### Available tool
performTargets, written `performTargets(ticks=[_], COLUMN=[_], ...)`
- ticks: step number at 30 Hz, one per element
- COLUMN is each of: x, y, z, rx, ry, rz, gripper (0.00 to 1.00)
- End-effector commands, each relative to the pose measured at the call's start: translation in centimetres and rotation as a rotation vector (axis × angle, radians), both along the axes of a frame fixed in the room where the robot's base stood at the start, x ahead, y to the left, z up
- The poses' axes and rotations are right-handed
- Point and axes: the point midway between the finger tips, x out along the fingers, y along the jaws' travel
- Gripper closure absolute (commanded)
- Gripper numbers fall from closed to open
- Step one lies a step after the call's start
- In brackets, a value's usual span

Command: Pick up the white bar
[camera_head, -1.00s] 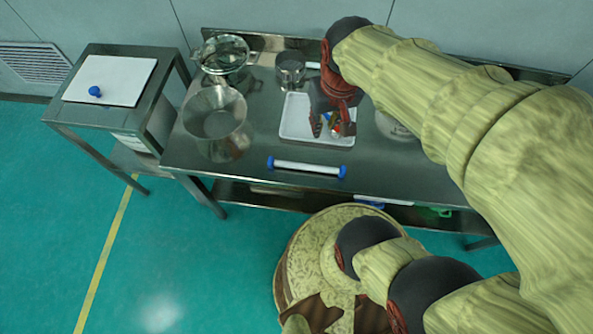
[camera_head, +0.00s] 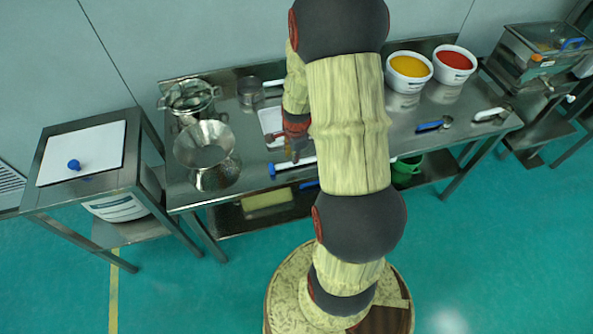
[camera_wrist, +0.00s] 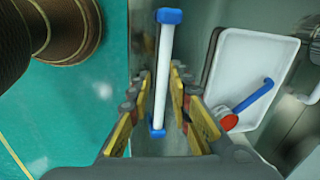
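The white bar with blue ends (camera_wrist: 164,62) lies along the front part of the steel table in the wrist view. In the head view its left part shows (camera_head: 290,166), and my arm covers its right end. My gripper (camera_wrist: 161,78) is open, with one finger on each side of the bar in the wrist view. Gaps show between the fingers and the bar, and I cannot tell the height between them. In the head view my gripper (camera_head: 296,154) is over the bar, partly hidden by my arm.
A white tray (camera_wrist: 258,52) with a red and blue tool (camera_wrist: 250,101) lies beside the bar. A steel funnel-shaped vessel (camera_head: 205,147) stands on the left of the table. Tubs of yellow (camera_head: 409,70) and red (camera_head: 455,63) powder stand at the back right.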

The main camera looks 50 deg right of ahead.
Motion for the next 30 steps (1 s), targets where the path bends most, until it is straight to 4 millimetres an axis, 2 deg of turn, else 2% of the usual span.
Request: performTargets(ticks=[7,12,17,25,30], x=[0.5,0.7,0.9,1.3,1.5], y=[-0.4,-0.5,-0.6,-1.0,-1.1], z=[-0.4,-2.2,-3.2,-6.9,-7.7], rx=[0.007,0.008,0.008,0.009,0.007], ry=[-0.030,-0.028,-0.029,-0.028,-0.029], rz=[-0.128,-0.129,-0.128,-0.128,-0.126], gripper=[0.80,0.80,0.80,0.80,0.80])
